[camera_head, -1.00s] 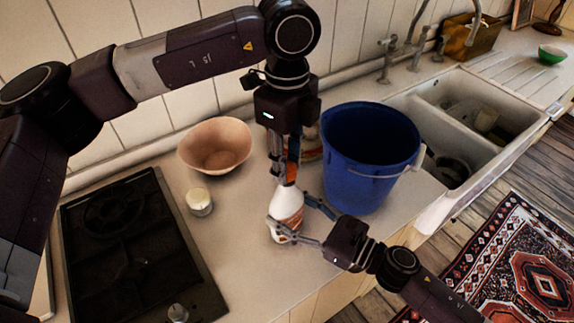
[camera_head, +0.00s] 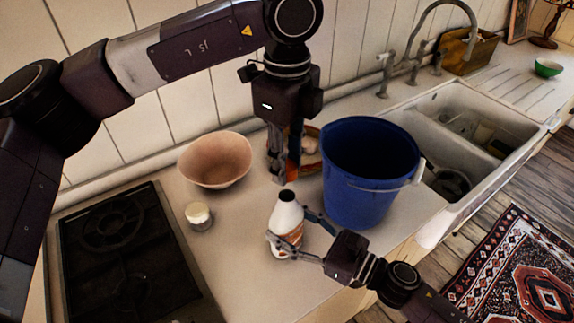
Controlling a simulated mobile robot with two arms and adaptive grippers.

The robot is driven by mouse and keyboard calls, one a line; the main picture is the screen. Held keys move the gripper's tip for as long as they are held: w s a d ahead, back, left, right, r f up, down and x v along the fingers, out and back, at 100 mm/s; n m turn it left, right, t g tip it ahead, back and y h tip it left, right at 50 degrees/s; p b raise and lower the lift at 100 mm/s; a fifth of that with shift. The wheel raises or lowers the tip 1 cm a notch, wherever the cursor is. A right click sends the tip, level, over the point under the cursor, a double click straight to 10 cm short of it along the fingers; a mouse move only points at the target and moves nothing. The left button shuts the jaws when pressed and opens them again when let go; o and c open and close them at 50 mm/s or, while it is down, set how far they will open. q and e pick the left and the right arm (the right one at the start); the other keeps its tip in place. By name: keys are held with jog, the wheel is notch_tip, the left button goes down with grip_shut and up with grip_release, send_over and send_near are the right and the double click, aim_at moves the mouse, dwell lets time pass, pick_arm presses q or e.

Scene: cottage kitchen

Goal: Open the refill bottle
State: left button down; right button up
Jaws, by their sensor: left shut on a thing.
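The refill bottle (camera_head: 287,214), white with an orange-brown label, stands upright on the counter.
A blue bucket (camera_head: 370,175) stands close to the right of the bottle. A pinkish bowl (camera_head: 214,160), a small pale-topped jar (camera_head: 198,215) and a black hob (camera_head: 120,250) lie to the left. A sink (camera_head: 460,135) is at right. Something orange stands behind my left gripper.

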jog(key=o, duration=0.5)
jog(key=shift+o, duration=0.2)
